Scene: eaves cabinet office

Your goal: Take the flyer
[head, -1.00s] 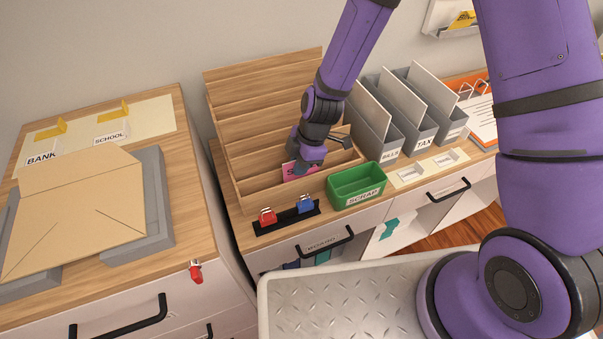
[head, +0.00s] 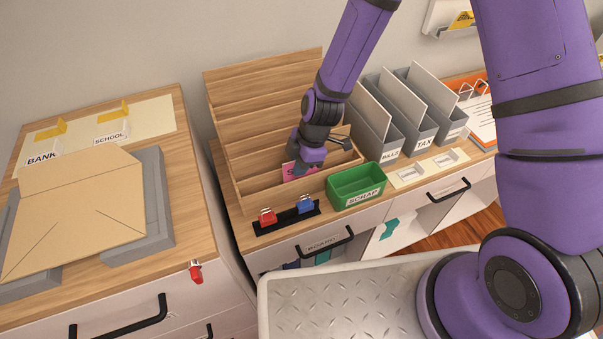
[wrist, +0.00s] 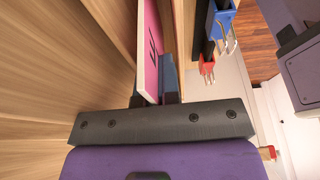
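The flyer (head: 290,172) is a pink sheet with dark lettering, standing in a low front slot of the tiered wooden rack (head: 247,194). My gripper (head: 311,160) reaches down over its right part and hides some of it. In the wrist view, the flyer (wrist: 150,45) is a thin upright panel with a pale edge and a pink face. Its near end lies between the fingers of my gripper (wrist: 154,98), one on each side and close against it. The gripper looks shut on the flyer, which is still in the rack.
A green SCRAP bin (head: 356,186) stands right of the rack's front. Red (head: 267,216) and blue (head: 305,204) clips sit on a black strip before the rack. Grey file holders (head: 372,140) stand close to the right. A large envelope (head: 80,210) lies on the left cabinet.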

